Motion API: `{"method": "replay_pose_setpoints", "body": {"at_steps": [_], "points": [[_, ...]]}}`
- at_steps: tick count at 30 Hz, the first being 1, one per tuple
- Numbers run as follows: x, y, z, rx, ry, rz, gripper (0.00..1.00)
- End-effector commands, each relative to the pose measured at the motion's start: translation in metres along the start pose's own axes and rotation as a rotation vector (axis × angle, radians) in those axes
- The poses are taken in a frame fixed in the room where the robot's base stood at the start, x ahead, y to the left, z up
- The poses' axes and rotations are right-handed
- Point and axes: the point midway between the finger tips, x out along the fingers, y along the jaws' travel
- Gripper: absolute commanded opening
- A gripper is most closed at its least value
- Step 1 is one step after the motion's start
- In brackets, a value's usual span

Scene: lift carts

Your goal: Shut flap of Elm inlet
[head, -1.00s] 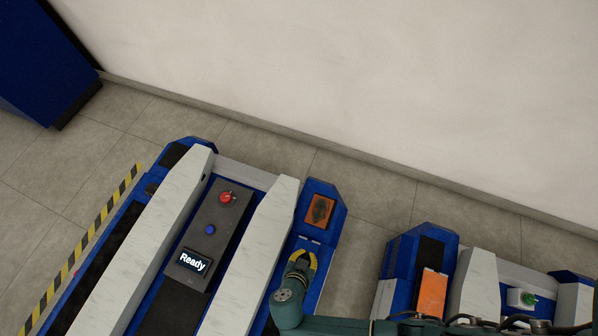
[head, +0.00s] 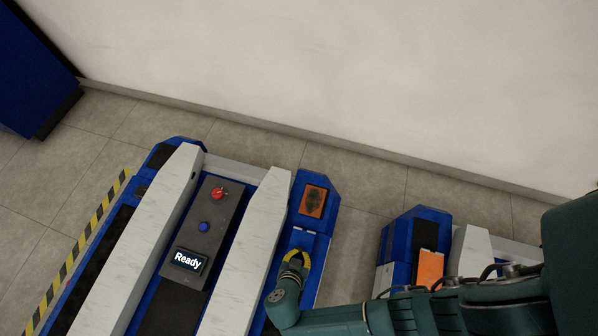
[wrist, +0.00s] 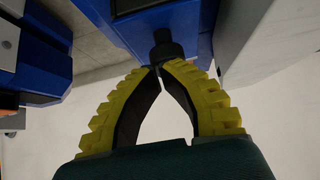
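No label reading Elm shows, so I cannot tell for sure which part is the Elm inlet or its flap. My gripper (head: 296,256) is over the blue right-hand side section (head: 323,237) of the large cart, just below a seam across it. In the wrist view its yellow, bowed fingers (wrist: 156,70) meet at the tips, with an empty gap between them lower down. A black knob-like part (wrist: 165,46) on a blue body (wrist: 150,18) is right by the tips. I cannot tell whether they touch it. Nothing is visibly held.
An orange plate with a dark mark (head: 313,201) lies at that section's far end. The cart's grey panel has a red button (head: 219,193) and a screen reading Ready (head: 188,260). A smaller blue cart (head: 421,226) stands to the right, with bare floor between.

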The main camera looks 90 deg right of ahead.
Motion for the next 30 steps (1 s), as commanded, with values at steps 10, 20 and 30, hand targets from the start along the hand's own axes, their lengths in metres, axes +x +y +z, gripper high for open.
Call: {"method": "replay_pose_setpoints", "body": {"at_steps": [10,20,30], "points": [[-0.041,-0.002,-0.002,-0.010,-0.001,-0.006,0.00],[-0.064,-0.001,0.062,-0.002,0.001,-0.001,0.00],[-0.066,0.000,0.068,0.001,0.000,0.001,0.00]]}}
